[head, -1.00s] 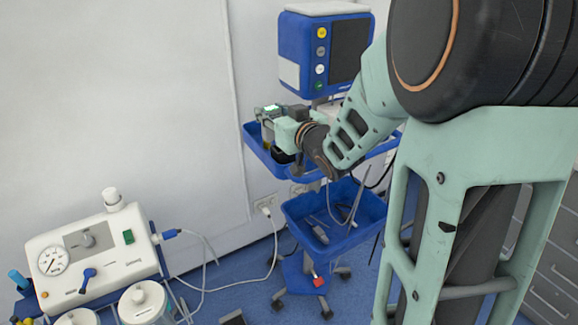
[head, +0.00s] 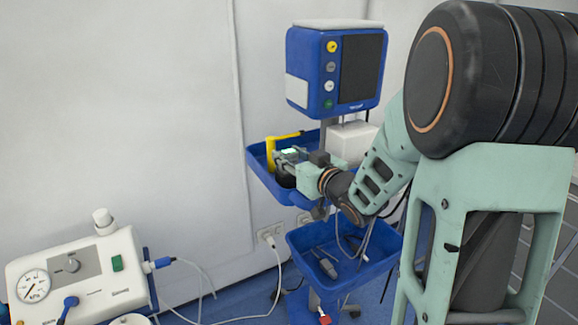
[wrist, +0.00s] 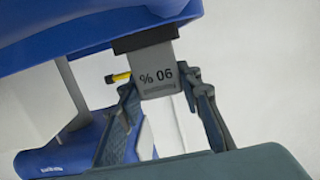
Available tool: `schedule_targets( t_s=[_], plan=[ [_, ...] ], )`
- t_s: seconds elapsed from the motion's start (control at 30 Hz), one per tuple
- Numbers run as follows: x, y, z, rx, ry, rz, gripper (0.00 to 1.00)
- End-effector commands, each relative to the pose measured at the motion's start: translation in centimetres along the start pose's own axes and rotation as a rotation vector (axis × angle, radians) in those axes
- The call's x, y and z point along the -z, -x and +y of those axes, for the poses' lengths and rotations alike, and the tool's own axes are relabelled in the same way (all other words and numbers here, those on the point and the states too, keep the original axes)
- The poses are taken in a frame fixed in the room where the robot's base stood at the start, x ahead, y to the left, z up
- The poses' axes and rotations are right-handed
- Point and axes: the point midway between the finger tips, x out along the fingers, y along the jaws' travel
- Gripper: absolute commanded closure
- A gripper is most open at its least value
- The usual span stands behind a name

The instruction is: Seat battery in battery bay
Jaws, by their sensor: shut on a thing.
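In the head view my gripper (head: 294,160) is over the upper blue tray (head: 258,172) of the cart, below the blue monitor (head: 318,72). The battery is too small there to tell its tilt. In the wrist view its dark end borders a blue surface; I cannot tell whether they touch. I cannot make out the battery bay.
A yellow handle-like thing (head: 270,156) stands left of my gripper, and a white box (head: 350,143) stands to its right. A lower blue tray (head: 372,276) holds several tools. A white pump unit (head: 85,268) with a gauge is at lower left. The wall stands close behind the cart.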

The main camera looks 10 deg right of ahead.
Motion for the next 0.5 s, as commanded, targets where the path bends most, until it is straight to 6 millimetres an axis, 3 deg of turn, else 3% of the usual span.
schedule_targets(
  t_s=[0.03,0.13,0.5],
  plan=[
    [-1.2,-0.2,0.0,0.001,-0.004,-0.004,0.98],
    [-2.1,-0.3,0.0,0.0,-0.002,-0.002,0.98],
    [-2.5,-0.4,0.0,0.0,0.0,0.0,0.98]
  ],
)
